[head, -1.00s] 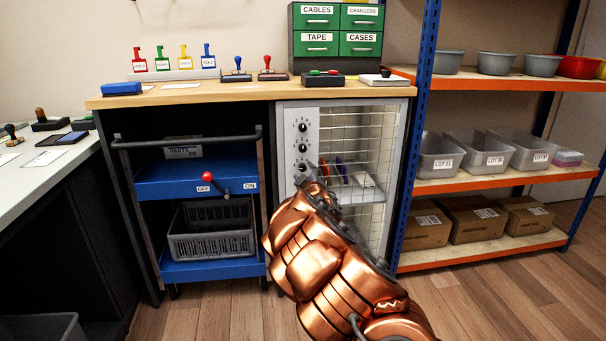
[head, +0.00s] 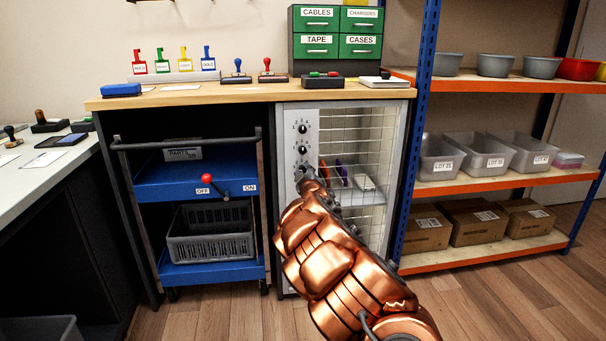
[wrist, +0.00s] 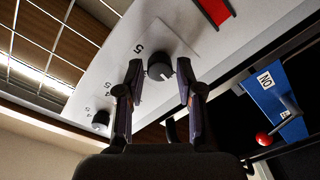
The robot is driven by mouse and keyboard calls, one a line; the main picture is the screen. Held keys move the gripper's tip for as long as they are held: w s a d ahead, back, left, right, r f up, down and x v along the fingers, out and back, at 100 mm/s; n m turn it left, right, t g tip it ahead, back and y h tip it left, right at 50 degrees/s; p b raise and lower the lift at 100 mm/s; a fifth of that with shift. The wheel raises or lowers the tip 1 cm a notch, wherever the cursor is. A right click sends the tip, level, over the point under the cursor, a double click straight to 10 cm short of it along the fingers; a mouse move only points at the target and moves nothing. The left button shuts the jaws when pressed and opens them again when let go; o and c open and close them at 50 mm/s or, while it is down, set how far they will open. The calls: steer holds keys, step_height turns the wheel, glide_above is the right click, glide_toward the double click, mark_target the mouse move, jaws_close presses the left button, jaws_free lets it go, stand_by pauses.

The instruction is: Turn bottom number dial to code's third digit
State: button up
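The cage cabinet's pale panel (head: 311,116) carries a column of dark number dials. The top dial (head: 303,128) and middle dial (head: 303,149) show in the head view; the bottom dial is mostly hidden there behind my gripper (head: 304,174). In the wrist view a dial (wrist: 160,70) with a light pointer mark lies between my gripper's (wrist: 160,66) two fingertips. The fingers are open on either side of it, with small gaps seeming to show. A digit 5 is printed beside it. Another dial (wrist: 101,120) sits farther off, at lower left.
The wire-mesh door (head: 365,125) is right of the panel, with a few items on the shelf behind it. A blue cart (head: 185,182) with a red-knobbed OFF/ON lever (head: 207,178) stands left. A blue shelf post (head: 412,150) rises on the right.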

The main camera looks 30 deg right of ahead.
jaws_close()
steer(key=shift+p, duration=0.35)
steer(key=shift+w+a+r+m+p, duration=0.1)
steer(key=shift+a+r+m+p, duration=0.1)
steer(key=shift+m+p, duration=0.45)
steer(key=m+p, duration=0.4)
steer(key=p, duration=0.1)
steer(key=shift+d+r, duration=0.1)
steer(key=m+p, duration=0.5)
steer(key=shift+m, duration=0.35)
steer(key=m, duration=0.1)
steer(key=m+p, duration=0.1)
steer(key=m, duration=0.1)
steer(key=m+p, duration=0.1)
steer(key=shift+f+m, duration=0.25)
steer(key=shift+m, duration=0.15)
steer(key=shift+d+m+h, duration=0.1)
steer(key=shift+m+h, duration=0.2)
steer(key=shift+h, duration=0.1)
